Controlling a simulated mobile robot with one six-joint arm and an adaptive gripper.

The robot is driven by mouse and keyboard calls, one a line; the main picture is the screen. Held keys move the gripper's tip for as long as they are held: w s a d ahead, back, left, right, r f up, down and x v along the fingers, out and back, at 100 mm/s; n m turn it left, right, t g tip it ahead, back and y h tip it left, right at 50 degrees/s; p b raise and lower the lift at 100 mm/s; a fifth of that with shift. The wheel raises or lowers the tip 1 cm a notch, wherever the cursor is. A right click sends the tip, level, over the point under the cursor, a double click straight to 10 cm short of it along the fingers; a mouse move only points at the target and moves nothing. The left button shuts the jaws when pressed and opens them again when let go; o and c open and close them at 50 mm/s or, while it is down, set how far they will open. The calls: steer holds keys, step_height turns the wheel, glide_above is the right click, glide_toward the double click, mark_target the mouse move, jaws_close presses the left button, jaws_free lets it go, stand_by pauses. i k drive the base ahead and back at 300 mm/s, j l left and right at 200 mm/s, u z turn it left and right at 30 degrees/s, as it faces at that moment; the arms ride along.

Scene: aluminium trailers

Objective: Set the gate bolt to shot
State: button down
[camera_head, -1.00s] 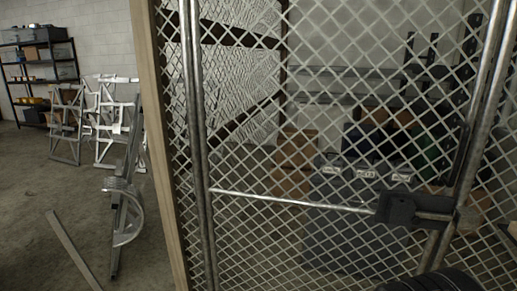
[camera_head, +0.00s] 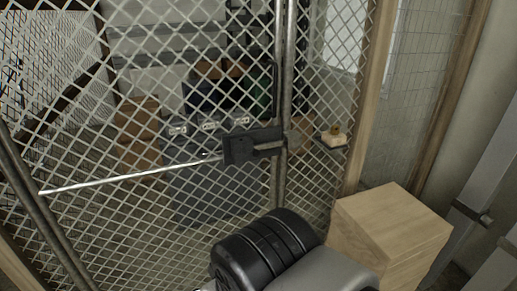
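The gate bolt (camera_head: 253,145) is a dark block-like latch on the chain-link gate (camera_head: 90,130), at the gate's right edge beside a steel post (camera_head: 288,60). A bright horizontal rod (camera_head: 130,178) runs left from it across the mesh. At this size I cannot tell whether the bolt is shot or drawn. My arm shows at the bottom as a black ribbed part and a grey link, in front of and below the bolt. My gripper's fingers are not in view.
A wooden box or cabinet (camera_head: 390,225) stands at the lower right, close to my arm. A small yellowish object (camera_head: 334,135) shows by the wooden post right of the gate. Behind the mesh are cardboard boxes (camera_head: 138,130) and dark bins (camera_head: 215,185). A wall closes the right side.

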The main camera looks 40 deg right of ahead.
mark_target(256, 153)
steer(key=i+l+z, duration=0.1)
steer(key=i+l, duration=0.7)
steer(key=i, duration=0.3)
steer(key=l+z, duration=0.05)
